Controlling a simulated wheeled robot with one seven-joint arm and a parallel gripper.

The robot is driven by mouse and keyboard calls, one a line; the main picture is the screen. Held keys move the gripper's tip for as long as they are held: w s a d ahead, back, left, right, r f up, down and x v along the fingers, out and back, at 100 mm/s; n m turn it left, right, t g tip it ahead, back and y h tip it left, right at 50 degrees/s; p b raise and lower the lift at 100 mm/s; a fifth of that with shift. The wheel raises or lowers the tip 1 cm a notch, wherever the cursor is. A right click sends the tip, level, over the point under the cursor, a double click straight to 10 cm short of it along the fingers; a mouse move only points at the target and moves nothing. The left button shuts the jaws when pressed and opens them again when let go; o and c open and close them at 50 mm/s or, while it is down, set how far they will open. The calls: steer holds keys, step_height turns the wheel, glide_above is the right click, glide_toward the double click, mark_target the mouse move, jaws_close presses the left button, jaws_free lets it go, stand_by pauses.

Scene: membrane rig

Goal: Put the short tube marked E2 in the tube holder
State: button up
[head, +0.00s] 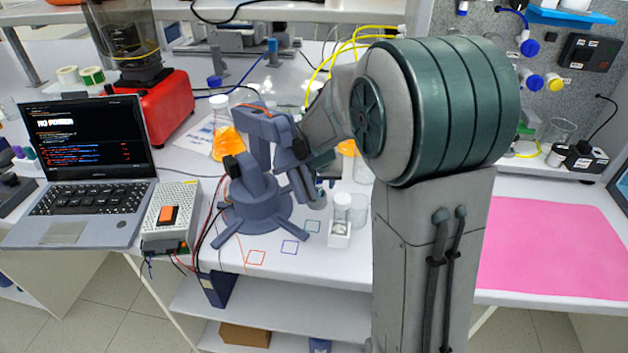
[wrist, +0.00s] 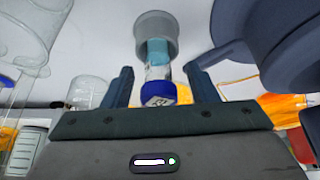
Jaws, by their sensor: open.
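My gripper (wrist: 160,85) is open in the wrist view, its two dark fingers apart on either side of a short tube (wrist: 158,75). The tube has a blue cap with a small pale label, whose mark is too small to read, and a light-blue part at its far end. That far end meets a round grey cup (wrist: 156,25), which may be the tube holder; I cannot tell how deep the tube sits in it. I see a gap between each finger and the tube. In the head view my arm hides most of this spot.
A blue-grey desktop robot arm (head: 255,195) stands close beside my gripper. Clear glassware (wrist: 85,92) is left in the wrist view. A small white block (head: 340,238) sits near the table's front edge. A laptop (head: 85,160) is at the left, and a pink mat (head: 555,250) lies right.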

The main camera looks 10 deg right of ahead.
steer(key=shift+v, duration=3.7)
steer(key=shift+d, duration=0.1)
